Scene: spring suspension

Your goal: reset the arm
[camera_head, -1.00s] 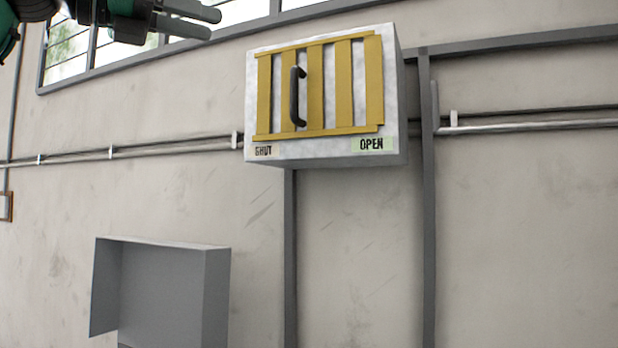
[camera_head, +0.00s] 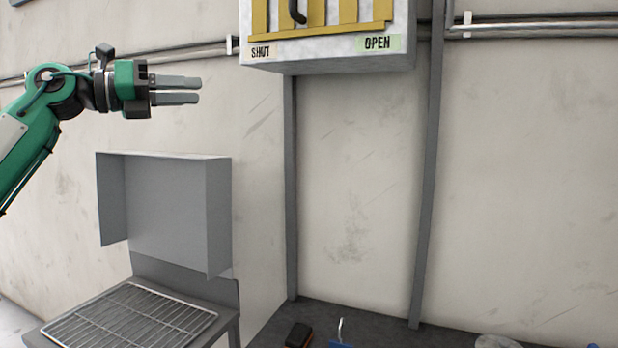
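My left arm (camera_head: 28,140) comes in from the left, green and black. Its gripper (camera_head: 198,90) points right, with its two grey fingers a little apart and nothing between them. It is in front of the wall, above the grey hood and left of the white wall box, touching neither in the picture. My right arm and gripper are not in view.
The white box (camera_head: 335,52) has yellow bars, a dark handle (camera_head: 297,12) and SHUT and OPEN labels. A grey hood (camera_head: 165,205) stands behind a wire rack (camera_head: 130,318). A dark bench (camera_head: 375,335) with small items is at bottom.

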